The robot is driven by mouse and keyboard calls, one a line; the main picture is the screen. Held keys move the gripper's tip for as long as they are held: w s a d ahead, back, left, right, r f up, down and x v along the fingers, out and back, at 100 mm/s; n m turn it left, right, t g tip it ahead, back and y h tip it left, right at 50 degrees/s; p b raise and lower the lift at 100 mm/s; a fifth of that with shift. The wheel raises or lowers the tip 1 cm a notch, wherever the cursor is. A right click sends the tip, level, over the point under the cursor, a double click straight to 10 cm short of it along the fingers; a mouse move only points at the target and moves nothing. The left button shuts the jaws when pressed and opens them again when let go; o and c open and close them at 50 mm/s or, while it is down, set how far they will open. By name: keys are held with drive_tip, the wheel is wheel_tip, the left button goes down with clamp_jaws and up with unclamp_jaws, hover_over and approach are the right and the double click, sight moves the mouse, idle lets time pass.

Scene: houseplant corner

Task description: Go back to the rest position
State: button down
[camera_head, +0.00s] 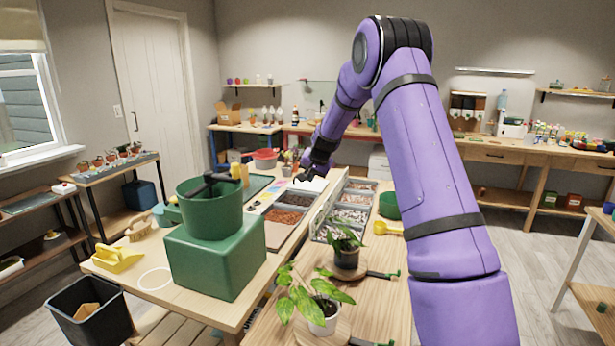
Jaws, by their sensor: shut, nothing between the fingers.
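My purple arm reaches from the lower right up and over the workbench. My gripper (306,172) is at its far end, above the bench near the trays of potting material. It is small and dark in the view; its fingers are shut and hold nothing. It hangs apart from the potted plants and the green bucket.
A green bucket (212,211) stands on a green block (216,262) at the left. Two potted plants (323,313) (346,250) stand at the front. A yellow scoop (387,229) lies close to my arm. Open floor shows at the right.

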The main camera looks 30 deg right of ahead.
drive_tip(key=shift+s+r, duration=0.1)
drive_tip(key=shift+r, duration=0.1)
drive_tip(key=s+a+r+n, duration=0.5)
drive_tip(key=s+a+r, duration=1.2)
drive_tip(key=s, duration=0.4)
drive_tip(key=s+a+n, duration=0.2)
drive_tip(key=s+a, duration=0.1)
drive_tip(key=s, duration=1.1)
drive_tip(key=s+a+n+g, duration=0.1)
drive_tip(key=s+a+n, duration=0.1)
drive_tip(key=s, duration=1.3)
drive_tip(key=shift+a+n, duration=0.3)
drive_tip(key=shift+a, duration=0.4)
drive_tip(key=shift+r, duration=0.1)
